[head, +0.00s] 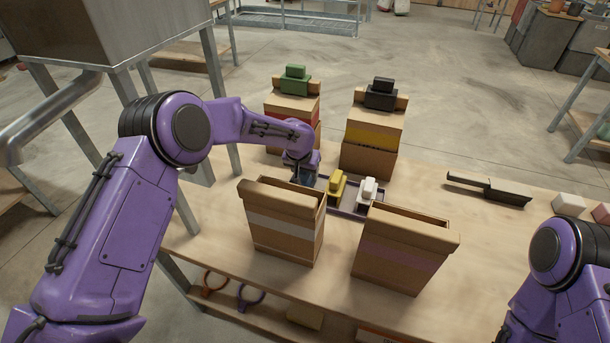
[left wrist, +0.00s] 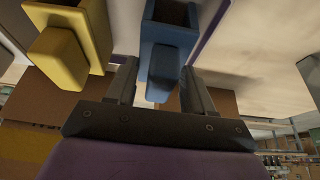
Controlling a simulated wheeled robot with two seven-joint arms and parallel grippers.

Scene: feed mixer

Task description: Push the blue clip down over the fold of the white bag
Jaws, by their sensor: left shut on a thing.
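My left gripper (head: 303,175) is shut on the blue clip (left wrist: 168,45) at the left end of a small tray (head: 343,211) in the middle of the table. In the left wrist view the clip sits between the two fingers. In the head view the gripper mostly hides the clip. The white bag, a brown bag with a white band (head: 281,227), stands upright in front of the gripper, with a folded top edge (head: 277,196). No clip is on it. My right gripper is outside the frames; only part of my right arm shows.
Beside the gripper are a yellow clip (head: 337,187) and a white clip (head: 368,192). A pink-banded bag (head: 400,262) stands at front right. Behind stand bags with a green clip (head: 295,80) and a black clip (head: 380,94). A dark long-handled tool (head: 490,190) lies right.

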